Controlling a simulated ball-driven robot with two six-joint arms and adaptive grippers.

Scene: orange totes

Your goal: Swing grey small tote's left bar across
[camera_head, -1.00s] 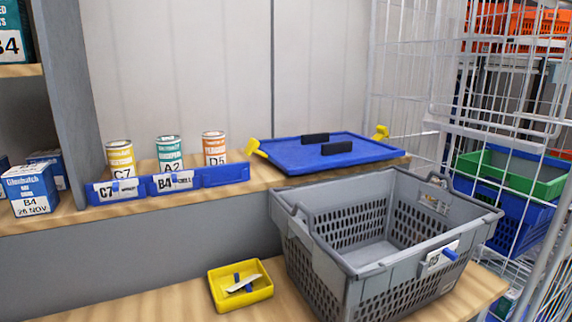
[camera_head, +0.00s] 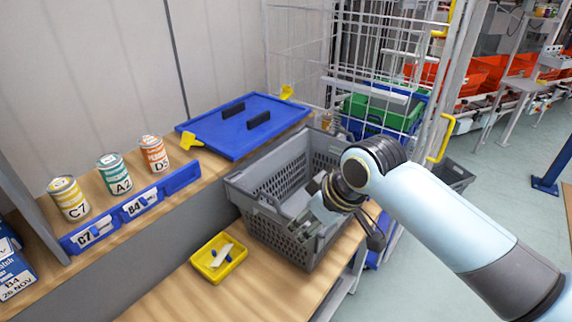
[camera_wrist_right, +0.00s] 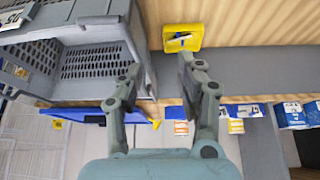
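The grey small tote (camera_head: 262,228) stands on the lower wooden shelf in the head view. Its left bar (camera_head: 268,201) appears as a dark bar along the left rim. My right gripper (camera_head: 312,222) is over the tote's near side and covers part of it, including the label end. In the right wrist view my right gripper (camera_wrist_right: 158,68) has its fingers spread apart with nothing between them. The tote (camera_wrist_right: 90,62) lies left of the fingers there, and the left finger overlaps its edge. I cannot tell whether it touches. My left gripper is not in view.
A yellow tray (camera_head: 219,258) with small items stands left of the tote. A blue lid (camera_head: 243,126) lies on the upper shelf behind it. Cans and blue label holders (camera_head: 140,204) line that shelf. A wire cage (camera_head: 330,60) stands at the back right.

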